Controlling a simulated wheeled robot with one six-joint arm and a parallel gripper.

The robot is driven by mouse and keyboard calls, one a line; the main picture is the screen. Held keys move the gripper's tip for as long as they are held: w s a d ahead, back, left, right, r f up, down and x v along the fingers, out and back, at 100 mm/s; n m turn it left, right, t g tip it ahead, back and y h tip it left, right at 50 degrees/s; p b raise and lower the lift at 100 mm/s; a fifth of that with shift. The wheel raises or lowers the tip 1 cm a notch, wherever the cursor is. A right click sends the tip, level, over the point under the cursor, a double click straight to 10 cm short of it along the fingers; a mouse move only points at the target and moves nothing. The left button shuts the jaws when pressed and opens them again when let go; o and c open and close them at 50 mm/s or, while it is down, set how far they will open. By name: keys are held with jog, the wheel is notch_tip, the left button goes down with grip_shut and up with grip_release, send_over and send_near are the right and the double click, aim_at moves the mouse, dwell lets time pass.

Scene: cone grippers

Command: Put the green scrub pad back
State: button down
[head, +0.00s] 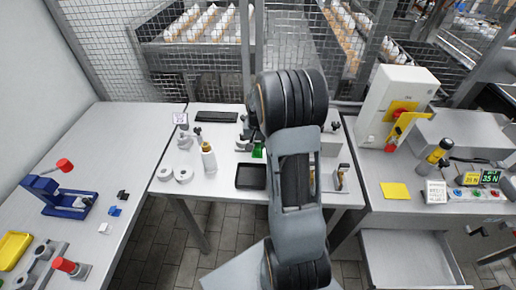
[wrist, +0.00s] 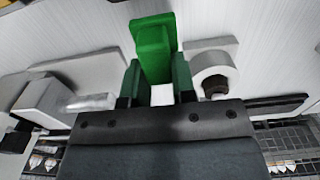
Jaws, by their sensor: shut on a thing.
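The green scrub pad (wrist: 153,42) shows in the wrist view as a green block at the top centre, between and beyond my fingertips. My gripper (wrist: 157,78) has green fingers with dark bases and is shut on the pad. A small white patch shows between the fingers, and I cannot tell what it is. In the head view a small green patch (head: 257,152) shows on the middle table beside my arm. I cannot tell there whether it is pad or finger. My arm hides most of my gripper and the table behind it.
A black tray (head: 251,177) lies in front of the green patch. A bottle (head: 209,158) and white rings (head: 183,175) stand to the left. A black keyboard-like bar (head: 216,117) lies at the back. In the wrist view a white ring-shaped part (wrist: 213,69) is right of the fingers.

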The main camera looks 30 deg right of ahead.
aim_at(257, 149)
jog(key=shift+w+f, duration=0.15)
jog(key=shift+f, duration=1.65)
jog(key=shift+f, duration=0.1)
jog(key=shift+f, duration=0.15)
jog(key=c, duration=0.9)
grip_release()
jog(key=shift+d, duration=0.15)
jog(key=shift+c, duration=0.2)
